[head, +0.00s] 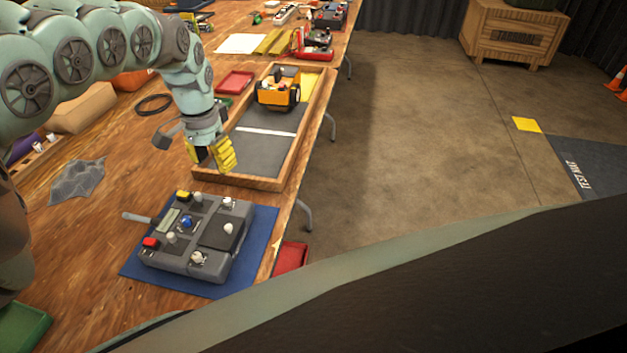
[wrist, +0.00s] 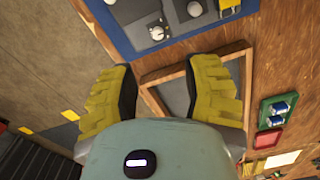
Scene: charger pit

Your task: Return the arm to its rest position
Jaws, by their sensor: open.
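My gripper (head: 215,157) hangs at the end of my arm above the near left part of the wooden-framed tray (head: 268,183). Its yellow fingers stand apart in the wrist view (wrist: 160,92), with nothing between them. A grey control box (head: 196,238) with knobs, a red button and a yellow button lies on a blue mat (head: 262,222) in front of the gripper. An orange toy vehicle (head: 277,92) stands at the far end of the tray, apart from my gripper.
A grey cloth (head: 77,182) and a black cable ring (head: 153,104) lie on the wooden table (head: 110,225). A red tray (head: 235,82) sits beside the wooden frame. Tools and boxes crowd the far end. The floor (head: 420,120) to the right is mostly clear, with a wooden crate (head: 513,33) at the back.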

